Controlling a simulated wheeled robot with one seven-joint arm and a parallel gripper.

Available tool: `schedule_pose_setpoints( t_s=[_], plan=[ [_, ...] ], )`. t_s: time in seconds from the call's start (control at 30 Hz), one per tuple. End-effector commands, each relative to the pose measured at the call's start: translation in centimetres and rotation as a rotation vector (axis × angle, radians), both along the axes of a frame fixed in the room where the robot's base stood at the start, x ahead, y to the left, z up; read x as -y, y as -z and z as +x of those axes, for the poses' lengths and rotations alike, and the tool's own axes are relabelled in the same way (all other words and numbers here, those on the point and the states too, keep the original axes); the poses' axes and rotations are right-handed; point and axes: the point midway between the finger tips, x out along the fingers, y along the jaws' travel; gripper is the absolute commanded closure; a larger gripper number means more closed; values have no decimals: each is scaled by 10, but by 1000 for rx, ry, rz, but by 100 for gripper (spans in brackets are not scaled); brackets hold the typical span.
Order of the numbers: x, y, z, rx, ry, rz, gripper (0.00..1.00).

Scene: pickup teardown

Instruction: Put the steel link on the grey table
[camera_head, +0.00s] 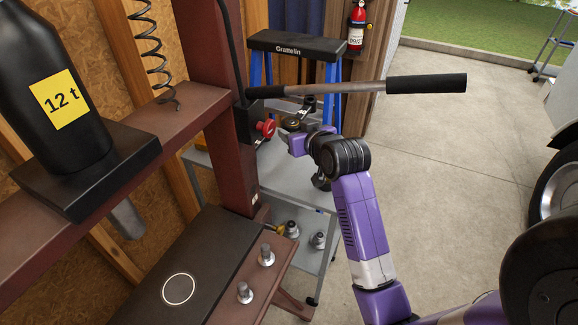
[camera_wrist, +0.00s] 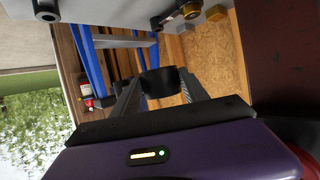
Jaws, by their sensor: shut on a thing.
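My gripper (camera_head: 288,132) is beside the red press post, in front of the grey table. In the wrist view my gripper (camera_wrist: 159,92) is shut on a short, dark, rounded piece, apparently the steel link (camera_wrist: 160,79). In the head view the link (camera_head: 292,123) shows only as a small dark shape at the fingertips, partly hidden. The grey table (camera_head: 275,188) stands behind the post, below my gripper, partly covered by my arm. A grey surface, perhaps this table (camera_wrist: 105,14), runs along the top of the wrist view.
A long lever (camera_head: 360,87) with black grips crosses just above my gripper. A red knob (camera_head: 266,128) sits on the post beside it. A blue-legged Gramelin stand (camera_head: 295,45) is behind.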

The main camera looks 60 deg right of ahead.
Motion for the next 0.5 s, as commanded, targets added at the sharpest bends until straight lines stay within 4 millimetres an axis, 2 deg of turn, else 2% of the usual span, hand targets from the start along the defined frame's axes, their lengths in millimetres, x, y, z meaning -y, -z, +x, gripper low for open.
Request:
schedule_pose_setpoints(
  t_s=[0.5],
  plan=[
    [0, 107, 0, 2, 0, -1, 100]
  ],
)
